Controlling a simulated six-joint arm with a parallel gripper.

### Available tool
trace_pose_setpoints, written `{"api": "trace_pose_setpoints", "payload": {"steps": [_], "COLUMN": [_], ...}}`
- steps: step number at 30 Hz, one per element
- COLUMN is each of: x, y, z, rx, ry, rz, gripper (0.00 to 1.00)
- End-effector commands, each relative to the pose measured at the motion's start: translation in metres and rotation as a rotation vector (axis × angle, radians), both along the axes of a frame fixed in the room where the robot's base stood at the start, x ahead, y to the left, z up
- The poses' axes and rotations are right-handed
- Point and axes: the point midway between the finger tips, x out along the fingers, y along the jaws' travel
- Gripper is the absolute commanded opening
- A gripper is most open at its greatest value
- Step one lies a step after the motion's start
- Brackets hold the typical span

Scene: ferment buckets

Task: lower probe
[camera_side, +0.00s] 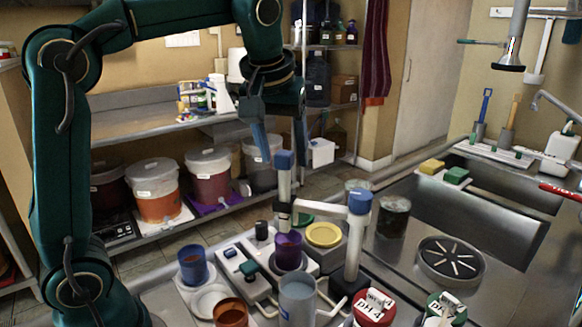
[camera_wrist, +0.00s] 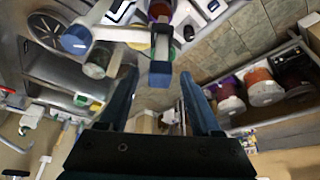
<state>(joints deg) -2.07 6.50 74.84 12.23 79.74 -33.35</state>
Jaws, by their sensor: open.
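The probe (camera_side: 284,188) is a pale upright rod with a blue cap, carried on the pale side arm of a stand (camera_side: 353,245) with a blue-topped post. Its lower end is above or at a purple cup (camera_side: 288,255); the tip is hidden. My gripper (camera_side: 284,152) is open and points down over the probe. In the side view the blue cap shows between and just below the fingertips. In the wrist view the probe's cap (camera_wrist: 160,75) also appears between the fingertips; I cannot tell whether they touch it. The stand's post cap also shows there (camera_wrist: 76,39).
A blue cup (camera_side: 192,265), an orange-brown cup (camera_side: 230,312), a clear bluish beaker (camera_side: 297,300) and red (camera_side: 373,310) and green pH jars stand around the stand. A dark jar (camera_side: 394,215) and the sink (camera_side: 470,210) lie right. Several buckets (camera_side: 156,190) sit on the low shelf behind.

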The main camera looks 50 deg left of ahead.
Motion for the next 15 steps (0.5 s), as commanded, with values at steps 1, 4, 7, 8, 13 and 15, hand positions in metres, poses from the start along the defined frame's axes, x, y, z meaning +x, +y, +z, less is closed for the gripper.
{"api": "trace_pose_setpoints", "payload": {"steps": [1,4,7,8,13,15], "x": [0.0,0.0,-0.0001,-0.0001,-0.0001,0.0], "y": [0.0,0.0,0.0,0.0,-0.0001,0.0], "z": [0.0001,0.0001,0.0002,0.0002,0.0003,0.0003], "rx": [0.0,0.0,0.0,0.0,0.0,0.0], "ry": [0.0,0.0,0.0,0.0,0.0,0.0], "rz": [0.0,0.0,0.0,0.0,0.0,0.0], "gripper": [0.54,0.15,0.0,0.0,0.0,0.0]}}
